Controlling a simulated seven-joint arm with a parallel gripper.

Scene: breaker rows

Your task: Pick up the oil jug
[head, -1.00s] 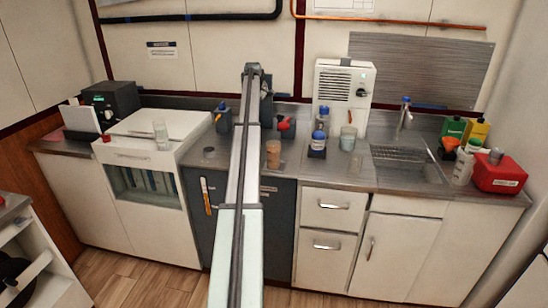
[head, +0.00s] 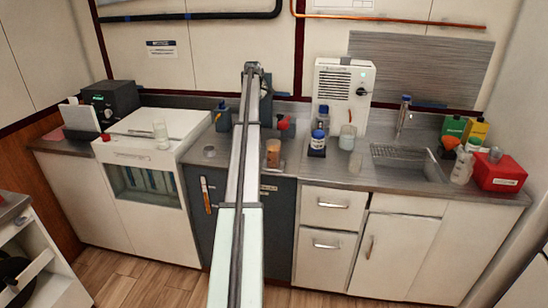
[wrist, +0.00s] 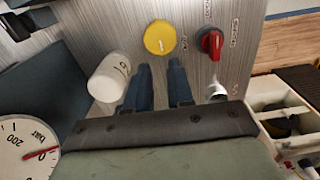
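No label legibly marks the oil jug. The likeliest candidates are a yellow container (head: 478,130) and a green container (head: 453,127), upright at the back right of the counter beside the sink. Smaller bottles partly hide the yellow one. My gripper (wrist: 160,72) shows in the wrist view as two dark blue fingers with a gap between them, holding nothing. It is far to the left of these containers. In the head view my arm rises through the middle and the fingertips cannot be made out.
A clear bottle (head: 463,166) and a red box (head: 499,172) crowd the right counter end. A sink (head: 407,163) lies left of them. The wrist view shows a white cylinder (wrist: 109,78), a yellow disc (wrist: 160,37), a red knob (wrist: 211,43) and a gauge (wrist: 25,145) close by.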

